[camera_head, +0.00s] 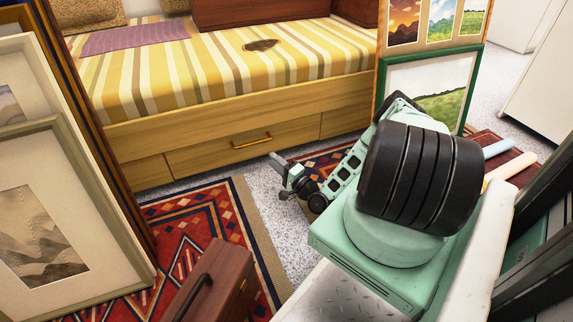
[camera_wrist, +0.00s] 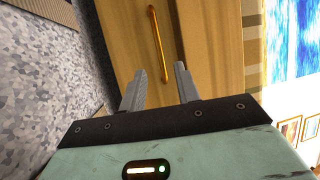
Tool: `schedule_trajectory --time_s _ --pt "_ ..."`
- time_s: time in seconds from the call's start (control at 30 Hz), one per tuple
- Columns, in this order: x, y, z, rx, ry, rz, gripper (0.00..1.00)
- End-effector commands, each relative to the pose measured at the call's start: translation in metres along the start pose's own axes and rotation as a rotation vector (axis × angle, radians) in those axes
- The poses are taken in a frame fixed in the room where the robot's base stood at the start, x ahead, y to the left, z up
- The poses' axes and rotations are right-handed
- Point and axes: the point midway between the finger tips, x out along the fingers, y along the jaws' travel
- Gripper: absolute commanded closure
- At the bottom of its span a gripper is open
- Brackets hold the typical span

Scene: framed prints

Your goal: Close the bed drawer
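The bed drawer (camera_head: 215,152) is the middle wooden front in the base of the bed (camera_head: 235,105), with a brass bar handle (camera_head: 252,141). It looks about flush with the panels beside it; I cannot tell whether a small gap is left. My gripper (camera_head: 276,161) is low in front of the drawer's right part, below and right of the handle. In the wrist view my gripper (camera_wrist: 160,70) has its two fingers apart with nothing between them. The drawer front (camera_wrist: 195,40) and handle (camera_wrist: 158,45) lie beyond the fingertips. Contact with the drawer is not clear.
Framed prints (camera_head: 60,190) lean at the left, and more (camera_head: 435,80) stand right of the drawer. A brown case (camera_head: 215,285) stands on the red patterned rug (camera_head: 195,225). Speckled carpet (camera_head: 275,215) is bare before the drawer. A white cabinet (camera_head: 545,90) is at right.

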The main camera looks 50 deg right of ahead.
Motion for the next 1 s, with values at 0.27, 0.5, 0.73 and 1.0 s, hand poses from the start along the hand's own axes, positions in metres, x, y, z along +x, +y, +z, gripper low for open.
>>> schedule_trajectory --time_s 0.27,0.5,0.73,1.0 --pt "-0.043 -0.002 -0.001 0.0 0.002 -0.002 0.68" --pt "-0.053 -0.001 -0.001 0.0 0.001 -0.003 0.68" --pt "-0.052 -0.001 0.0 0.0 0.001 -0.003 0.68" --pt "-0.052 -0.001 0.0 0.0 0.001 -0.003 0.68"
